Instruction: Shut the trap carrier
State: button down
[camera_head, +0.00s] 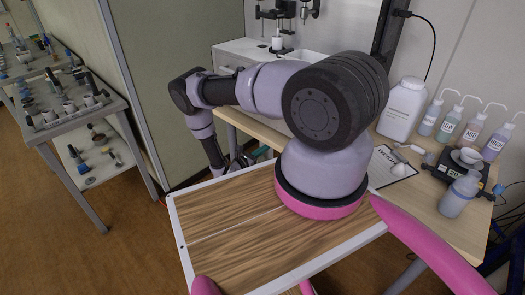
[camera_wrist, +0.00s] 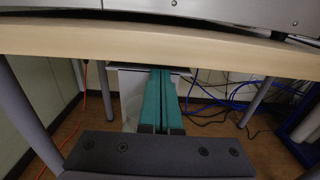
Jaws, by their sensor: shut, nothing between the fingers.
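I cannot make out the trap carrier in either view. A white instrument (camera_head: 232,52) stands on the wooden bench behind my arm, and my arm hides much of its front. In the wrist view the lower edge of a pale metal casing (camera_wrist: 215,10) shows above the bench top. My gripper (camera_wrist: 161,72) has two teal fingers pressed together with nothing between them. It points under the bench edge (camera_wrist: 160,42), with the fingertips seen just below that edge.
A white box (camera_wrist: 131,88) stands under the bench behind my fingers, with blue cables (camera_wrist: 212,92) right and an orange cable (camera_wrist: 104,88) left. Bench legs (camera_wrist: 258,100) flank the space. Wash bottles (camera_head: 449,122), a white jug (camera_head: 402,108) and a balance (camera_head: 455,170) occupy the bench's right side.

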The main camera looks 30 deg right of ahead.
jog(key=shift+d, duration=0.1)
jog(key=x, duration=0.8)
jog(key=shift+w+d, duration=0.1)
jog(key=shift+d, duration=0.05)
